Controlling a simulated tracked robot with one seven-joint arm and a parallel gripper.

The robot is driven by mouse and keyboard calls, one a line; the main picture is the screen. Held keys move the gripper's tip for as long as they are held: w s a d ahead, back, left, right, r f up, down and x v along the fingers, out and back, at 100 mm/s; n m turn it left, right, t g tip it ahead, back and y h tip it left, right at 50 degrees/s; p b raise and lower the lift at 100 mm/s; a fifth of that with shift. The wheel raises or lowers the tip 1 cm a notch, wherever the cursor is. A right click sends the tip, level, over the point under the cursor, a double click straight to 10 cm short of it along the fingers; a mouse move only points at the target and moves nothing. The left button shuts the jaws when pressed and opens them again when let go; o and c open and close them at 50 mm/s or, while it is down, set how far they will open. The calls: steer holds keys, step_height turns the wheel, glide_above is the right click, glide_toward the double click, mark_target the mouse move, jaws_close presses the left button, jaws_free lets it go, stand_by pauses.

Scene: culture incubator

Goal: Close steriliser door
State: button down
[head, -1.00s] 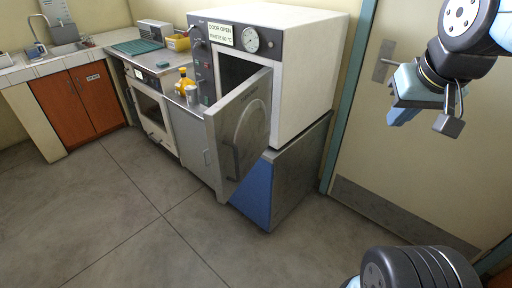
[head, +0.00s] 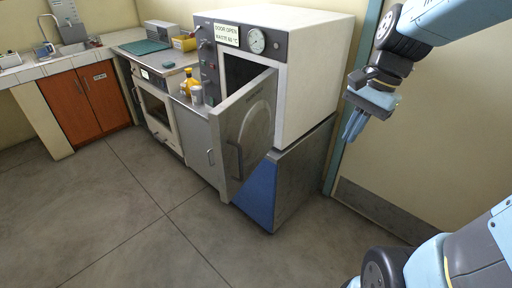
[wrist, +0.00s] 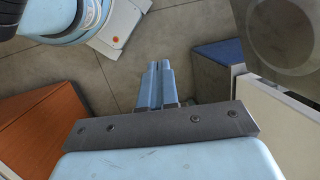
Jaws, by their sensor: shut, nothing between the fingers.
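The steriliser (head: 310,75) is a white box with a grey front panel, a dial and a sign reading "DOOR OPEN". Its grey door (head: 250,125) stands swung open toward the room, with a curved bar handle on its outer face. Dark interior shows behind the door's upper edge. My gripper (head: 352,127) hangs to the right of the steriliser, in front of the cream room door, apart from the steriliser door. In the wrist view my gripper (wrist: 156,70) points at the floor with its blue fingers together and nothing between them.
The steriliser stands on a grey and blue base cabinet (head: 290,185). To the left are a counter with yellow bottles (head: 188,82), an oven (head: 158,115) and orange cupboards (head: 85,100). The tiled floor (head: 130,220) in front is clear.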

steer(key=w+a+f+m+g+y, duration=0.5)
steer(key=f+m, duration=0.3)
steer(key=m, duration=0.3)
steer(key=w+a+f+m+g+y, duration=0.35)
steer(key=w+f+m+y, duration=0.35)
steer(key=f+m, duration=0.25)
steer(key=s+a, duration=0.4)
steer(key=a, duration=0.9)
steer(key=shift+a+r+m+y, duration=0.2)
steer(key=shift+m+y, duration=0.1)
steer(key=shift+m, duration=0.15)
